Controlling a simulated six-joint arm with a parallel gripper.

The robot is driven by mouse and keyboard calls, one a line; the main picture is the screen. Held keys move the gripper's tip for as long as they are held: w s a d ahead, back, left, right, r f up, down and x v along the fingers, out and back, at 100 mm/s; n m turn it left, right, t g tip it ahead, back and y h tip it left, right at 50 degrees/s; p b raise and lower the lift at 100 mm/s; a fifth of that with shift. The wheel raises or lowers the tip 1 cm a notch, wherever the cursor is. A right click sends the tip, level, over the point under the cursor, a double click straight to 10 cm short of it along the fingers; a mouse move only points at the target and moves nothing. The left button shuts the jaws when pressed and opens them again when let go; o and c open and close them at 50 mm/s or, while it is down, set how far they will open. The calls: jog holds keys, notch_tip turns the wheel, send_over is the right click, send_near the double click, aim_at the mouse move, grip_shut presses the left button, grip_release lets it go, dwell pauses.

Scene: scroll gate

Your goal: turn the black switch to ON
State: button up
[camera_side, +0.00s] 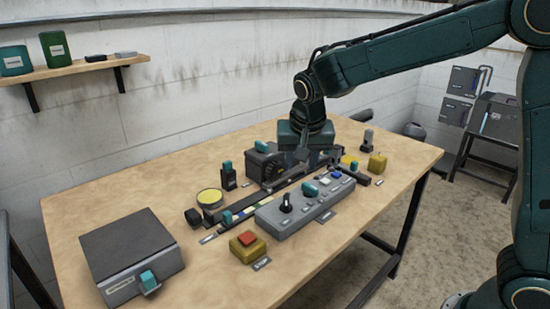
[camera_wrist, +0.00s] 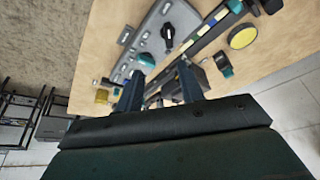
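The black switch (camera_side: 286,203) is a knob with a pale pointer mark on the left part of the grey control panel (camera_side: 268,218). In the wrist view the black switch (camera_wrist: 168,36) is ahead of the fingers, with its pale mark visible. Its ON label is too small to read. My gripper (camera_side: 304,156) is above the table's middle, behind the panel and apart from the switch. In the wrist view my gripper (camera_wrist: 160,72) has its two fingers spread with nothing clearly held between them.
A teal knob (camera_side: 311,188) sits beside the black switch on the panel. A dark rail (camera_side: 241,211) runs behind it. A yellow box with a red button (camera_side: 247,241) is in front. A dark box (camera_side: 131,255) stands at left. The table front is mostly clear.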

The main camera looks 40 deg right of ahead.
aim_at(286, 200)
jog(key=shift+m, duration=0.5)
jog(key=w+f, duration=0.1)
jog(key=w+a+f, duration=0.1)
jog(key=w+f, duration=0.1)
jog(key=shift+w+f, duration=0.1)
jog(key=shift+f, duration=0.05)
jog(key=x, duration=1.3)
jog(key=shift+d+f, duration=0.2)
jog(key=shift+d, duration=0.1)
grip_shut()
